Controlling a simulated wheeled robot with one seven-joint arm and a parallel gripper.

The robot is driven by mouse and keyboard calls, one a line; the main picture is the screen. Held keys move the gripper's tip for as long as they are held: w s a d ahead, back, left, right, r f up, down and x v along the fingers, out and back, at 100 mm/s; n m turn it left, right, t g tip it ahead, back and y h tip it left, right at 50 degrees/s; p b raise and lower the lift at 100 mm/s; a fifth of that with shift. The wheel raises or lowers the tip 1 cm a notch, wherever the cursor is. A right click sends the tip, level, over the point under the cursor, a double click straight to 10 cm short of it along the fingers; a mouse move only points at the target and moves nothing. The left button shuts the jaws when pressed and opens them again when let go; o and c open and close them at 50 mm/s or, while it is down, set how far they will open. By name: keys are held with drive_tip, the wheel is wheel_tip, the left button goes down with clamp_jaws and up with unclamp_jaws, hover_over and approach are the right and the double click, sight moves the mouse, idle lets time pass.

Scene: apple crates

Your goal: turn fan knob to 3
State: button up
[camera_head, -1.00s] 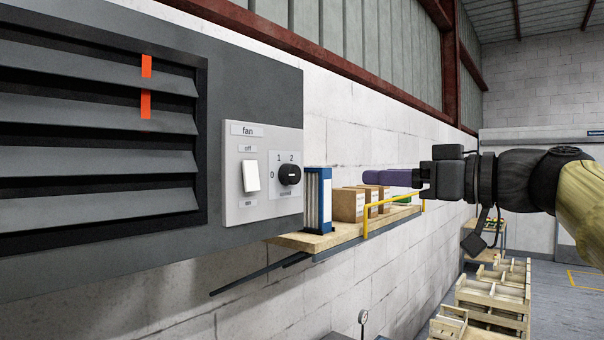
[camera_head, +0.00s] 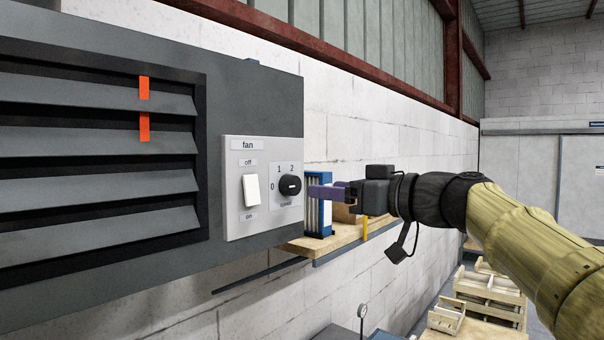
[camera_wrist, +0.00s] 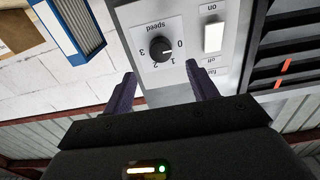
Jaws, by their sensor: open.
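The fan knob (camera_head: 290,187) is a round black dial on a pale plate marked 0, 1, 2, with 3 also readable in the wrist view. In the wrist view my gripper (camera_wrist: 159,68) is open and empty, and the knob lies ahead of the gap between the fingertips.
A white rocker switch (camera_head: 251,190) marked off and on sits left of the knob on the fan panel (camera_head: 240,226). A louvred vent (camera_head: 90,215) with orange strips is farther left. A shelf (camera_head: 318,241) with a blue-framed filter (camera_head: 326,220) and boxes is close behind my gripper.

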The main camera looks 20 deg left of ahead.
sight(296, 186)
drive_tip(key=p+x, duration=0.3)
drive_tip(key=x, duration=0.4)
drive_tip(key=shift+w+a+p, duration=0.1)
drive_tip(key=shift+a+p, duration=0.2)
drive_tip(key=shift+p, duration=0.1)
drive_tip(key=shift+c, duration=0.2)
drive_tip(key=c, duration=0.9)
